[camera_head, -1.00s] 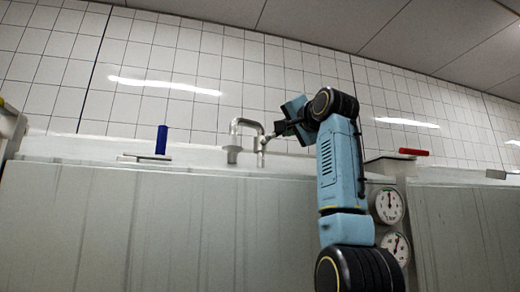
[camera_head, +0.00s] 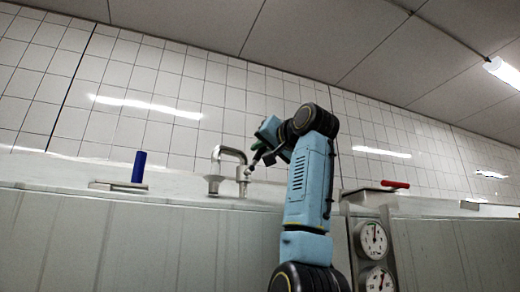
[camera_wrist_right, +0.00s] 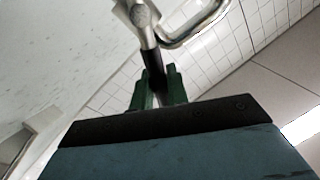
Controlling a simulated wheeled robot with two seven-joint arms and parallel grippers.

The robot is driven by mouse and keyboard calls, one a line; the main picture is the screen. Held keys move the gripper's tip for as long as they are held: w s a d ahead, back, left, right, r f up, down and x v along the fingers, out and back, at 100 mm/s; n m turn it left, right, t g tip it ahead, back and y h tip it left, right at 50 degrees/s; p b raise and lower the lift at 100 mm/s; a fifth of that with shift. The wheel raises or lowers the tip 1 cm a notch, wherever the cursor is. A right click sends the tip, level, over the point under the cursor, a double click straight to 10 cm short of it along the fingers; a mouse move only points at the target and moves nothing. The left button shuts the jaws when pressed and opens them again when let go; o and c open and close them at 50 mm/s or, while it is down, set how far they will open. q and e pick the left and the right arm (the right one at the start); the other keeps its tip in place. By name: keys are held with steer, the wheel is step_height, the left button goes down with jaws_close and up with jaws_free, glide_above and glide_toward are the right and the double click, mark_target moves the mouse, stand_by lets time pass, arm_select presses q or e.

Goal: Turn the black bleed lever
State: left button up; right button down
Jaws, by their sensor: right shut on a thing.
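The black bleed lever (camera_wrist_right: 151,60) shows in the right wrist view as a dark bar running from a metal fitting (camera_wrist_right: 142,15) down between my green fingers. My right gripper (camera_wrist_right: 158,88) is shut on the lever. In the head view my right gripper (camera_head: 256,159) is beside the bent metal pipe (camera_head: 231,152), at its right leg, and the lever there is too small to make out clearly. The lever's far end is hidden between the fingers. My left gripper is not in view.
A blue cylinder (camera_head: 139,166) stands on the ledge to the left. Two round gauges, upper (camera_head: 373,239) and lower (camera_head: 379,281), sit on a post at the right, with a red handle (camera_head: 395,184) above. A tiled wall (camera_head: 190,95) rises behind.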

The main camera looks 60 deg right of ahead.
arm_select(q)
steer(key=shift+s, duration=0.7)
arm_select(e)
steer(key=c, duration=1.4)
jaws_free()
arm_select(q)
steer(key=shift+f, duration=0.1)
